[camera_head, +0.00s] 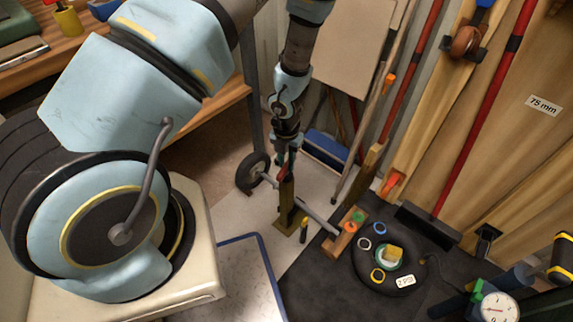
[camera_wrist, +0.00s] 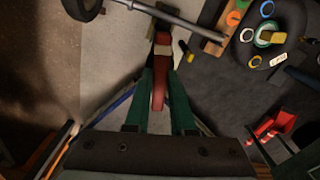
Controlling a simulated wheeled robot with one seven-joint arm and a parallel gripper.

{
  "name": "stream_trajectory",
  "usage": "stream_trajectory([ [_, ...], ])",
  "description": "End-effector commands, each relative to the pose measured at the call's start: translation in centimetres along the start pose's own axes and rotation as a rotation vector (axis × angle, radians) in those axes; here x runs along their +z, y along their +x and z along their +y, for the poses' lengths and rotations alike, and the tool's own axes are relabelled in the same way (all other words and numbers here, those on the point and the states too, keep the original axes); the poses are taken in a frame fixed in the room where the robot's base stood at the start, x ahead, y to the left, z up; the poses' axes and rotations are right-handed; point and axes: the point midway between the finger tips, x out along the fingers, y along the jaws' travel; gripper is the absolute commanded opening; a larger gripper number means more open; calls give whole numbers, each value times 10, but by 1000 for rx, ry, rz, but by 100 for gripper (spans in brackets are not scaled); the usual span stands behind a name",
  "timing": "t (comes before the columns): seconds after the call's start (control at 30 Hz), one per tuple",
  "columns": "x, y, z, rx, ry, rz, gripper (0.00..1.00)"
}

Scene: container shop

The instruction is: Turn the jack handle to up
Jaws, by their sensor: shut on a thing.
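My gripper (camera_head: 287,148) hangs down in the middle of the head view. In the wrist view my gripper (camera_wrist: 161,75) has its two green fingers on either side of a red bar, which looks like the jack handle (camera_wrist: 158,92), and is shut on it. The handle is mostly hidden by my gripper in the head view. Below it stands an olive post (camera_head: 287,203), seemingly the jack, with a flat foot on the floor. I cannot tell the handle's exact angle.
A grey bar (camera_head: 315,216) with a black wheel (camera_head: 252,172) crosses by the post. A black mat (camera_head: 330,285) holds a dark disc with coloured rings (camera_head: 377,275), a wooden block (camera_head: 342,238) and a gauge (camera_head: 497,307). Long-handled tools lean on the right wall.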

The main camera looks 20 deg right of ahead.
Motion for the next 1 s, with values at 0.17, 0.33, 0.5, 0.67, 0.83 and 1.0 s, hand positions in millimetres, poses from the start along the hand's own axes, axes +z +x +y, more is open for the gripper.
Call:
stream_trajectory([
  [0.17,0,3,-1,-1,168,-1,0],
  [0.33,0,3,0,-1,329,0,0],
  [0.5,0,3,0,-1,491,0,0],
  [0.67,0,2,0,-1,643,-1,0],
  [0.83,0,2,0,-2,804,-1,0],
  [1.0,-1,2,0,-1,966,0,0],
])
